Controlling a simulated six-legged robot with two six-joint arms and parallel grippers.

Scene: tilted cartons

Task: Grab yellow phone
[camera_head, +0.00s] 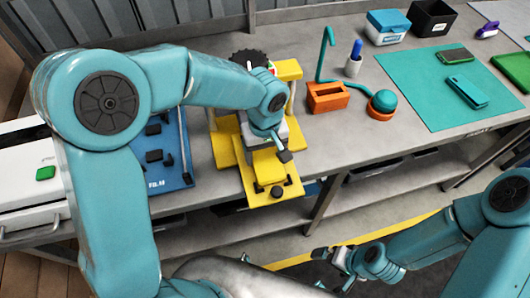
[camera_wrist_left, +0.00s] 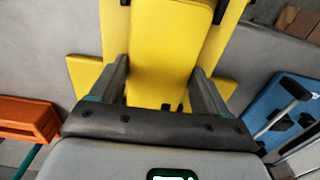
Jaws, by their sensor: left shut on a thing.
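The yellow phone (camera_wrist_left: 165,50) is a smooth slab that fills the space between the two fingers of my left gripper (camera_wrist_left: 162,88) in the left wrist view. My left gripper is shut on it. In the head view my left gripper (camera_head: 277,158) is over a yellow fixture (camera_head: 228,143) at the table's front edge, and the wrist hides part of the phone. My right gripper (camera_head: 334,268) is low in front of the table, empty, its fingers apart.
An orange block (camera_head: 328,97) and an orange stand with a teal ball (camera_head: 383,101) are right of the fixture. A blue board (camera_head: 165,150) lies to its left. A teal mat (camera_head: 410,80) carries a teal phone (camera_head: 466,91) and a dark green phone (camera_head: 455,55).

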